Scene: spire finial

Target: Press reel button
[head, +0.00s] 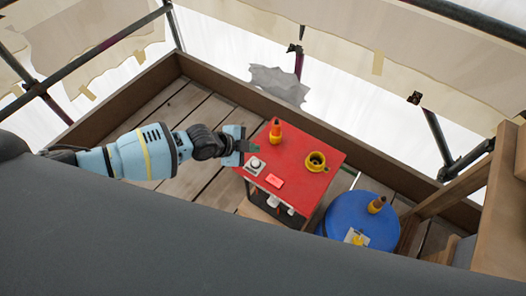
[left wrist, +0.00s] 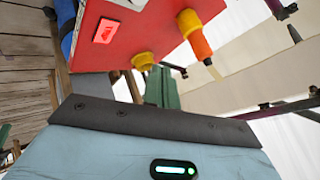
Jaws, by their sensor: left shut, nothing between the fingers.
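The red box (head: 300,151) stands on the plank deck. On its red top is a light red rectangular button (head: 275,181), which also shows in the left wrist view (left wrist: 104,30) with a pale mark on it. A grey-white round knob (head: 255,165) sits near the button. My left gripper (head: 250,147) is shut and empty, at the left edge of the box top, near the knob and apart from the button. Its green fingers also show in the left wrist view (left wrist: 162,88). Whether the fingers touch the box is unclear. My right gripper is not in view.
An orange and yellow piece (head: 276,132) stands upright on the box top, near my left gripper, with a yellow ring (head: 316,161) to its right. A blue drum (head: 345,217) stands right of the box, carrying an orange-brown piece (head: 377,204). Wooden boards (head: 375,168) edge the deck.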

